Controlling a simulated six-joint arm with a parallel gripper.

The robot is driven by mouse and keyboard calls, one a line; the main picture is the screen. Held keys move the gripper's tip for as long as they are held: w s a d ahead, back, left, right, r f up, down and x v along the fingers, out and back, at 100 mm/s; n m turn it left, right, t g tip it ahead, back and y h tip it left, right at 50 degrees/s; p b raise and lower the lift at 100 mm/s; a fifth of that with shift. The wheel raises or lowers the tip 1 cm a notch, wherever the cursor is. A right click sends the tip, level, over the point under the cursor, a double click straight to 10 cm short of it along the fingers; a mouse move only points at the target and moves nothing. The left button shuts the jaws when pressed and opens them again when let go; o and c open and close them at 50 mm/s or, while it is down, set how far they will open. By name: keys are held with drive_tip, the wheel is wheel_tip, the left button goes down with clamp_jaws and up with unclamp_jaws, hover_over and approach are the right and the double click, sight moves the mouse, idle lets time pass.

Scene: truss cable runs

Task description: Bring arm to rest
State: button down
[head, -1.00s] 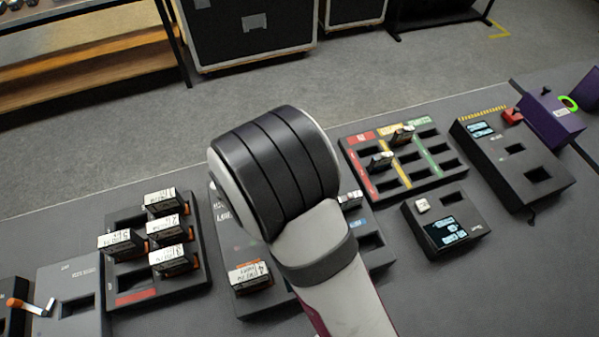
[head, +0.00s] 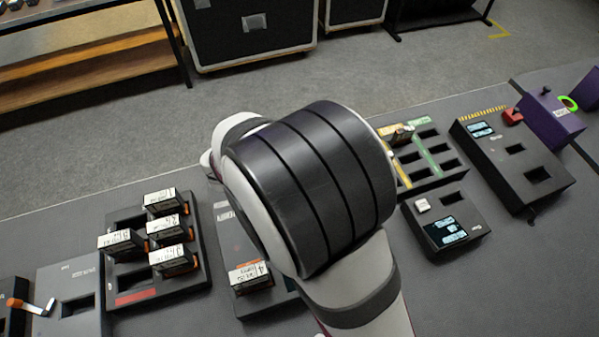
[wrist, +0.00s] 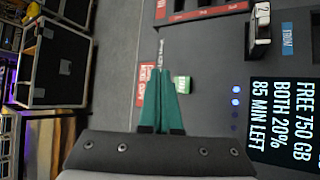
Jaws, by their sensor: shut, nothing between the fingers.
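My gripper (wrist: 161,85) shows in the wrist view with its two teal fingers together and nothing between them. In the head view my large dark-banded arm joint fills the middle and hides the gripper. The arm also covers part of the dark panel behind it and the left part of the colour-striped tray (head: 437,163).
A rack (head: 187,275) at the left holds several labelled blocks. Another labelled block (head: 251,277) sits in the panel beside the arm. A small screen box (head: 444,228), a slotted box (head: 521,162) and a purple device (head: 552,120) stand at right. A lit text display (wrist: 285,125) shows in the wrist view.

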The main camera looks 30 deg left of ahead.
drive_tip(key=shift+r, duration=0.2)
idle(0.5)
drive_tip(key=s+d+r+m+g+h, duration=0.25)
drive_tip(key=d+m, duration=0.45)
drive_tip(key=d, duration=0.4)
drive_tip(key=s+d+r+m+g+h, duration=0.1)
drive_tip(key=d+r+m+g, duration=0.25)
drive_tip(key=d+m, duration=0.6)
drive_tip(key=s+d+r+m+g+y, duration=0.1)
drive_tip(key=s+d+m+y, duration=0.1)
drive_tip(key=s+m, duration=0.5)
drive_tip(key=s+d+r+m+g+y, duration=0.1)
drive_tip(key=s+d+m+g+y, duration=0.1)
drive_tip(key=s+m, duration=0.5)
drive_tip(key=s+d+y, duration=0.1)
drive_tip(key=s+y, duration=0.1)
drive_tip(key=s, duration=0.2)
drive_tip(key=shift+d+r+y, duration=0.15)
drive_tip(key=shift+d+y, duration=0.1)
drive_tip(key=shift+y, duration=0.1)
